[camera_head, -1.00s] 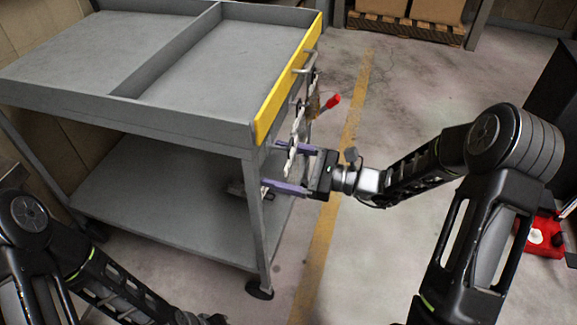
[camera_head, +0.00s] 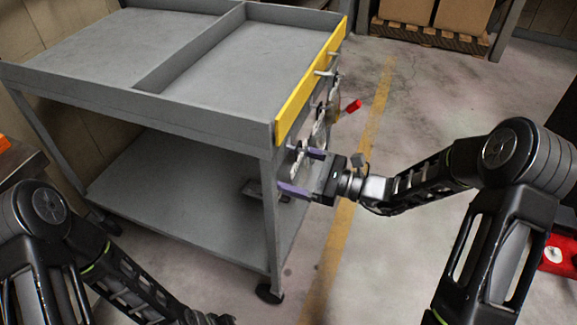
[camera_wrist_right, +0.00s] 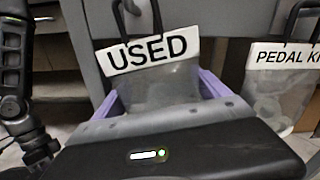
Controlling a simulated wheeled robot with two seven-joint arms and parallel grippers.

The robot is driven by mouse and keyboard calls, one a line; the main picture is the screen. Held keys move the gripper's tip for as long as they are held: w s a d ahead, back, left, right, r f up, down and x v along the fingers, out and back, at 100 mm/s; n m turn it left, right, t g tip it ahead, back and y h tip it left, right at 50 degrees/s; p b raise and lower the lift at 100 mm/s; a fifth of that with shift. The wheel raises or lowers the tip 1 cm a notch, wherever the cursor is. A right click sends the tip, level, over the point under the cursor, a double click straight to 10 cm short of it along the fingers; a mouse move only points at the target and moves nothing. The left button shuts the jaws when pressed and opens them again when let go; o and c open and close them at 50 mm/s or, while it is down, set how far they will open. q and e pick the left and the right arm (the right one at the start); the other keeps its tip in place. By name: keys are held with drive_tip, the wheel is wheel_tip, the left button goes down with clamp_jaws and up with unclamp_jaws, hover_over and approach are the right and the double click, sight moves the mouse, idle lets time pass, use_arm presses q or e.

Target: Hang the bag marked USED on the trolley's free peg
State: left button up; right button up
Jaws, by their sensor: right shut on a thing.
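The bag marked USED (camera_wrist_right: 157,78) is a clear bag with a white label and black handles. In the right wrist view it sits between the purple fingers of my right gripper (camera_head: 303,171), which is shut on it. A peg (camera_head: 325,73) sticks out from that end. My right gripper is beside the trolley's near right corner. My left gripper (camera_head: 205,319) is barely in view at the bottom edge.
A clear bag labelled PEDAL KIT (camera_wrist_right: 283,88) hangs to the right of the USED bag in the wrist view. A red-ended item (camera_head: 351,106) sticks out beyond the hanging things. Floor with a yellow line (camera_head: 345,215) is open to the right of the trolley.

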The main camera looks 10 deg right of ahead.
drive_tip(key=o, duration=1.1)
drive_tip(key=shift+o, duration=0.2)
drive_tip(key=shift+p+v, duration=0.65)
drive_tip(key=shift+v, duration=3.25)
